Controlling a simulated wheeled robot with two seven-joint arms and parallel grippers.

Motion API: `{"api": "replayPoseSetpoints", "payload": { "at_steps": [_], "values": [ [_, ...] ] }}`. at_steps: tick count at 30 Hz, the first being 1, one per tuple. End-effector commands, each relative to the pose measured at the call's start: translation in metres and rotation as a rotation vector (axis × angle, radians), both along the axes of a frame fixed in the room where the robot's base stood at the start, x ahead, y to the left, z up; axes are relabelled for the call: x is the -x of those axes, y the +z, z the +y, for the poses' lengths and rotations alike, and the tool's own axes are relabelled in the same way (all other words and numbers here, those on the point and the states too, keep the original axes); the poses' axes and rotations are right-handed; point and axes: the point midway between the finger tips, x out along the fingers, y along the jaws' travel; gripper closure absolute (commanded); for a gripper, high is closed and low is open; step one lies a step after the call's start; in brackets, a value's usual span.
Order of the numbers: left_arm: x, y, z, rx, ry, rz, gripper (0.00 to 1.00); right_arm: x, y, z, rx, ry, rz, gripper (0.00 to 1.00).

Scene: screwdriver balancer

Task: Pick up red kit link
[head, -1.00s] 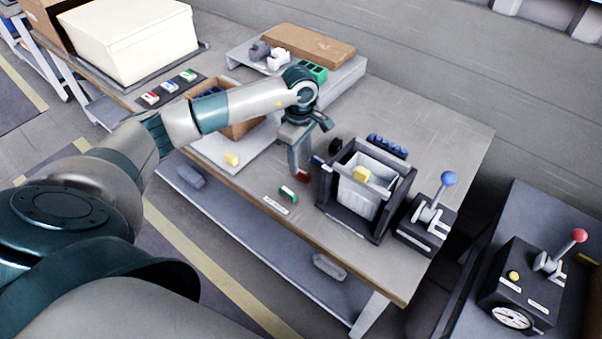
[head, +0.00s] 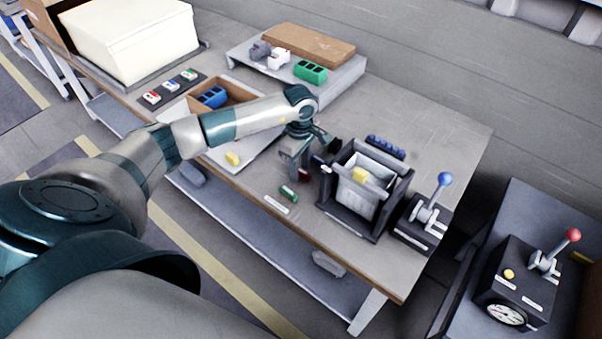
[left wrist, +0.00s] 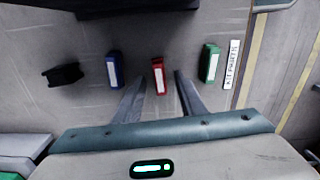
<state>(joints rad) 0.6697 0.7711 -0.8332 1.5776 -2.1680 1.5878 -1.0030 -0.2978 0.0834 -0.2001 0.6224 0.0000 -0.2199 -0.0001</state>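The red kit link (left wrist: 159,76) lies on the table in the left wrist view, with a white label strip on top. It sits between and just beyond the two fingertips of my left gripper (left wrist: 158,80), which are spread apart with a gap on each side of the link. In the head view the red link (head: 304,175) is partly hidden beside my left gripper (head: 298,172), which points down at the table. A blue link (left wrist: 114,70) lies to its left and a green link (left wrist: 210,63) to its right. My right gripper is not in view.
A dark fixture box (head: 365,190) with a yellow piece stands right of my left gripper. A blue-knobbed lever (head: 428,217) stands beyond it. A black piece (left wrist: 62,75) lies beside the blue link. A wooden tray (head: 228,90) and yellow piece (head: 232,158) are to the left.

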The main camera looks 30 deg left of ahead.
Motion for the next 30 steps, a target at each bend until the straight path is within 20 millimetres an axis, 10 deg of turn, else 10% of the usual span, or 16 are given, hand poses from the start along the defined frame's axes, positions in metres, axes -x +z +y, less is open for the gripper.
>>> {"api": "replayPoseSetpoints", "payload": {
  "at_steps": [6, 30],
  "values": [
    [0.0, 0.0, 0.0, 0.0, 0.0, 0.0, 0.99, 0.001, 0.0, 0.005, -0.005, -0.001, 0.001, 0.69],
    [-0.001, 0.035, 0.0, 0.0, 0.0, -0.004, 1.0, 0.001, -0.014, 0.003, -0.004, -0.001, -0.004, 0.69]
  ]
}}
